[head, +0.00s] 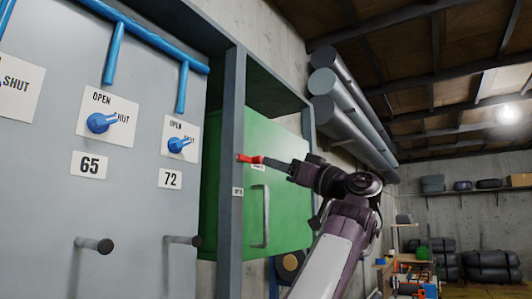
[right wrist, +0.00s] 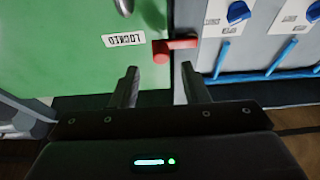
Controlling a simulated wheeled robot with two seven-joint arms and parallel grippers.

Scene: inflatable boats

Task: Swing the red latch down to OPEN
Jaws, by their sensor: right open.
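The red latch (head: 249,158) sits at the left edge of the green door, by the grey post, and points roughly level. It also shows in the right wrist view (right wrist: 180,44), beside a white LOCKED label (right wrist: 124,40) that appears upside down there. My right gripper (head: 272,162) is just right of the latch in the head view. In the right wrist view its two fingers (right wrist: 160,78) are apart and empty, with the latch just beyond the tips. I cannot tell whether they touch it. My left gripper is out of view.
The green door (head: 285,195) has a vertical metal handle (head: 266,217) below the latch. The grey post (head: 231,140) stands at its left. A grey panel (head: 45,190) with blue valves and protruding pegs is further left. Rolled tubes (head: 345,105) hang on the wall to the right.

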